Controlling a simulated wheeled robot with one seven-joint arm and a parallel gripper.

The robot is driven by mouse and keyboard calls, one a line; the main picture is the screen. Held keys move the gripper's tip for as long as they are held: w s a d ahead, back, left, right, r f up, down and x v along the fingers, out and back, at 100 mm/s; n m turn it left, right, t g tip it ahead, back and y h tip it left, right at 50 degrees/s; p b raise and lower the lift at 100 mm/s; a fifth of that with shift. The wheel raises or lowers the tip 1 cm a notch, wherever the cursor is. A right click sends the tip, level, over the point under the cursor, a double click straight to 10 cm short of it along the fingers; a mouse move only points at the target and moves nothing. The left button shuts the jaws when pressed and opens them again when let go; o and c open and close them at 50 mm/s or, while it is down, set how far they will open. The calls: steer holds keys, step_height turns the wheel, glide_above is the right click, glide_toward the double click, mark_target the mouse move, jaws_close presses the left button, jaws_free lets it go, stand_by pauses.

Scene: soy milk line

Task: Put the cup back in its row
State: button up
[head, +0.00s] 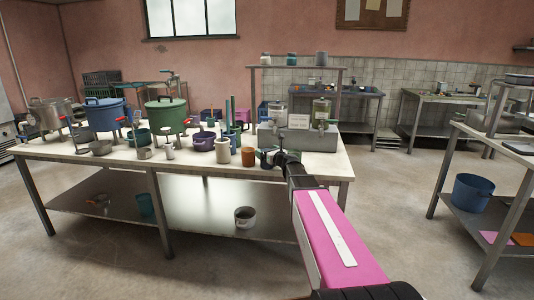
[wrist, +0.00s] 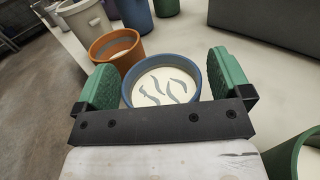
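In the wrist view a round blue-rimmed cup (wrist: 160,83) with a pale inside and grey wavy marks lies between my gripper's green pads. My gripper (wrist: 163,66) has its fingers wide apart, one on each side of this cup, with narrow gaps showing at the rim. I cannot tell whether this is the task's cup. An orange cup (wrist: 116,46) stands just left of it, with a grey-white cup (wrist: 84,20) beyond. A green vessel (wrist: 297,155) shows at the lower right. In the head view my gripper (head: 275,158) is at the table's front edge, hiding the blue-rimmed cup.
The orange cup (head: 248,157) and pale cup (head: 223,151) stand along the front of the white table (head: 185,160). Pots, including a green one (head: 166,116), crowd its left side. A grey machine (head: 297,138) stands behind my gripper. Bare tabletop shows at the right end.

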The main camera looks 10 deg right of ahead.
steer(key=shift+r, duration=0.1)
steer(key=shift+s, duration=0.2)
steer(key=v, duration=1.2)
steer(key=s+a+f+n+g, duration=0.5)
steer(key=s+f+n, duration=0.1)
steer(key=f+n, duration=0.25)
steer(key=s+a+f+n+g, duration=0.45)
steer(key=s+f+n, duration=0.2)
steer(key=n, duration=0.25)
steer(key=s+d+f+n+g+h, duration=0.4)
steer(key=s+f+n+g+h, duration=0.2)
steer(key=s+n, duration=0.7)
step_height(320, 180, down, 4)
steer(key=shift+s+f+h, duration=0.1)
steer(key=shift+s+h, duration=0.25)
steer(key=shift+h, duration=0.75)
steer(key=shift+g, duration=0.25)
